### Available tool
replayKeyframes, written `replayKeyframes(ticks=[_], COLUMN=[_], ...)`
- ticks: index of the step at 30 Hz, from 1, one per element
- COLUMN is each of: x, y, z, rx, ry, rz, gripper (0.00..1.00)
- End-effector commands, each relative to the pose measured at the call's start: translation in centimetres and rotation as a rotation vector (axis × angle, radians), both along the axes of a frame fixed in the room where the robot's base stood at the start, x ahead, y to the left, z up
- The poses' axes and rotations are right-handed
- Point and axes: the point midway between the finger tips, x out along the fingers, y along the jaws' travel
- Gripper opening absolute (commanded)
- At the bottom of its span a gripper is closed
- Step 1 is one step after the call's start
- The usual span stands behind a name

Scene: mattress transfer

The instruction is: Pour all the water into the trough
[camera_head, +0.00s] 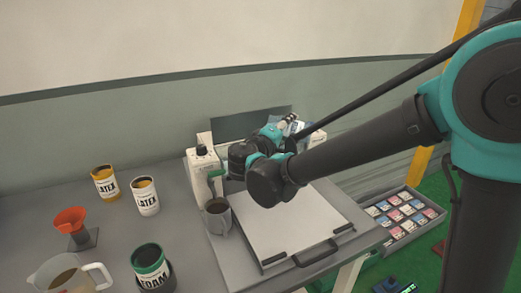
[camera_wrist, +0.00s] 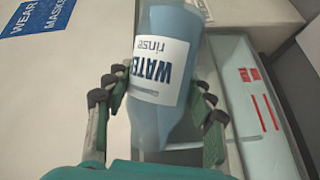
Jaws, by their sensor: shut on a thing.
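A bottle of pale blue water (camera_wrist: 178,35) with a white label reading "WATER rinse" is between the fingers of my gripper (camera_wrist: 160,88) in the wrist view. My gripper is shut on it. The label reads upside down there. In the head view my gripper (camera_head: 284,127) is over the back of the white machine, and the bottle shows only as a small white and blue patch beside it. A pale, long container with red marks (camera_wrist: 262,98), possibly the trough, lies below and right of the bottle in the wrist view. Whether water is flowing is unclear.
A white flat-topped machine (camera_head: 300,225) stands under my arm. A grey cup (camera_head: 218,217) is at its left. Latex cans (camera_head: 145,196), a green foam can (camera_head: 150,265), an orange funnel (camera_head: 71,221) and a jug of brown liquid (camera_head: 62,275) stand left. A sample tray (camera_head: 405,215) is right.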

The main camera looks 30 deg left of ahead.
Motion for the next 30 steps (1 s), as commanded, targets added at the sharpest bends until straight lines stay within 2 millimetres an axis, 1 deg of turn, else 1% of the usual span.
replayKeyframes(ticks=[30], x=[-0.15], y=[0.49], z=[0.46], rx=[-0.062], ry=[-0.018], rz=[0.000], gripper=[0.12])
